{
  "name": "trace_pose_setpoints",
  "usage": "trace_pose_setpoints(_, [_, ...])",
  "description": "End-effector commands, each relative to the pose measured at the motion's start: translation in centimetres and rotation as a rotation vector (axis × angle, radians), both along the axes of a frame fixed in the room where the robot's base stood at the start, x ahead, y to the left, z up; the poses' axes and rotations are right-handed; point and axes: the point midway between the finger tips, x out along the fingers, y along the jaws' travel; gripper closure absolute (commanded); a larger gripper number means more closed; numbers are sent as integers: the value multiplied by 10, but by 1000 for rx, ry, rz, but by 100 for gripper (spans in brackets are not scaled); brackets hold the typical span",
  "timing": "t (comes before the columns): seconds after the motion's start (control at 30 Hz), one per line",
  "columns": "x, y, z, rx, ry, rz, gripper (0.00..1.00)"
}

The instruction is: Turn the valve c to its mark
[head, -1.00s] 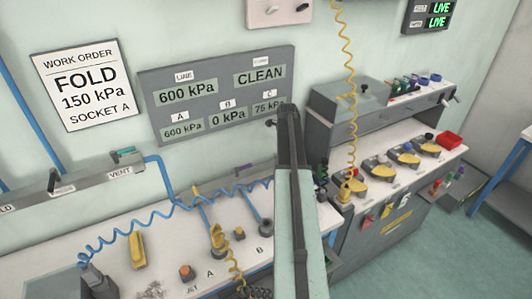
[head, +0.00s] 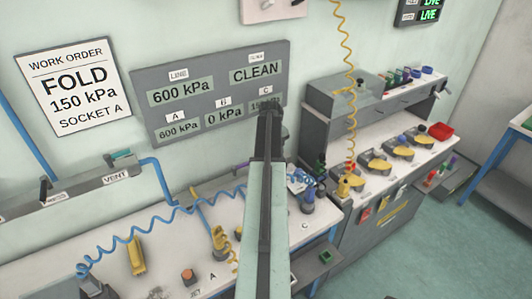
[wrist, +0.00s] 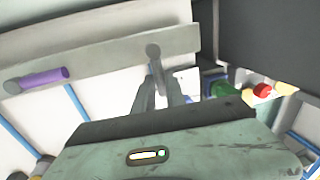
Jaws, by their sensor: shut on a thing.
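In the wrist view my gripper (wrist: 160,92) is shut on a grey lever (wrist: 153,52) with a round end, which sticks out from a pale rail (wrist: 100,58). I take this lever to be valve c, but no letter on it can be read and its mark is not visible. In the head view my arm covers the gripper and the valve. The wall panel (head: 215,92) has a C readout (head: 266,104) partly hidden by my arm; it seems to read about 150 kPa.
A purple lever (wrist: 43,80) sits on the same rail, left of my gripper. A work order sheet (head: 72,87) hangs on the wall. A blue coiled hose (head: 150,232) lies across the bench.

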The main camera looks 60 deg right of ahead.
Motion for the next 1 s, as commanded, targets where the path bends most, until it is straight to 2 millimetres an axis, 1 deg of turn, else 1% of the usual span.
trace_pose_setpoints(0.03, [-9, 2, 0, 5, 12, -22, 100])
trace_pose_setpoints(0.2, [-15, 2, 0, 3, 15, -57, 100])
trace_pose_setpoints(0.67, [-10, 5, 1, 2, 16, -60, 100])
trace_pose_setpoints(0.7, [-9, 5, 1, 2, 16, -59, 79])
trace_pose_setpoints(0.77, [-8, 5, 1, 2, 14, -58, 63])
trace_pose_setpoints(1.0, [-5, 5, 1, 1, 11, -53, 63])
